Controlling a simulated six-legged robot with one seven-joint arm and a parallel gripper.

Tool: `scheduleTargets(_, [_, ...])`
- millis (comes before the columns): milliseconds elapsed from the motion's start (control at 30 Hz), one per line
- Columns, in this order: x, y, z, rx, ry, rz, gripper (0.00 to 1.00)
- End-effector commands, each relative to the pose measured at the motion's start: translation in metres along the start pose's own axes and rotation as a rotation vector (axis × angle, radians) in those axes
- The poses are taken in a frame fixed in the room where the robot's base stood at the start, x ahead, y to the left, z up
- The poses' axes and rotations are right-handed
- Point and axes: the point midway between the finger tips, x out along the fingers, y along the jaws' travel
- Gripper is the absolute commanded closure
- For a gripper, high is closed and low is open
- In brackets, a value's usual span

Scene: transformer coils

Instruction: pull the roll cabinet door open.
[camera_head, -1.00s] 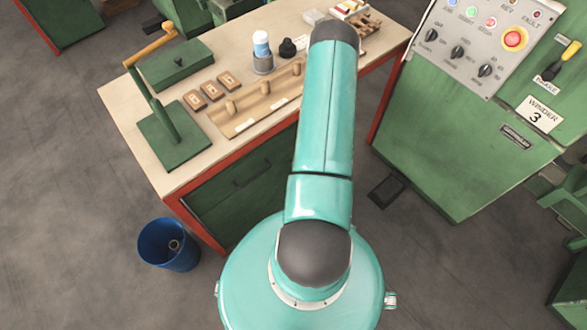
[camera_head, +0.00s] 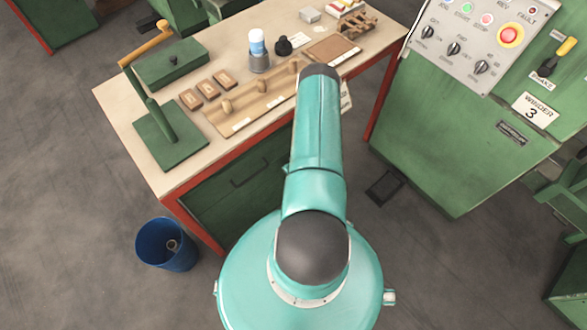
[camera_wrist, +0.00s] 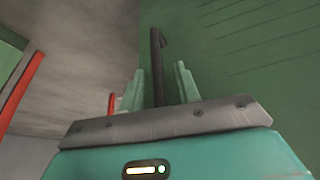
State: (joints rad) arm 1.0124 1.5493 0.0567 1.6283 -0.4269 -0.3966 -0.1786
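In the wrist view a green panel (camera_wrist: 255,50) with thin slot lines fills the right side; I take it for the cabinet door. A dark bar handle (camera_wrist: 156,50) stands out along its left part. My gripper (camera_wrist: 160,84) is open, its two teal fingers one on each side of the bar. I see gaps between the bar and both fingers. The bar's lower end is hidden behind the gripper body.
A workbench (camera_head: 120,100) with a red frame and green front carries a lever tool, wooden parts and a bottle. A blue bin (camera_head: 166,246) stands on the floor at its left. A green control cabinet (camera_head: 440,150) stands at the right. Grey floor is clear at left.

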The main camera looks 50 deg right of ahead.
Motion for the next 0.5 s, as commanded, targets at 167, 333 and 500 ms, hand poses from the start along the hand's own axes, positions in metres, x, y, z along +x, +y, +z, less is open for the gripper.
scheduleTargets(167, [-0.0002, 0.0001, 0.0001, 0.0, 0.0, 0.0, 0.7])
scheduleTargets(333, [-0.0004, 0.0002, 0.0002, 0.0, 0.0, 0.0, 1.0])
scheduleTargets(500, [-0.0004, 0.0003, 0.0002, 0.0, 0.0, 0.0, 1.0])
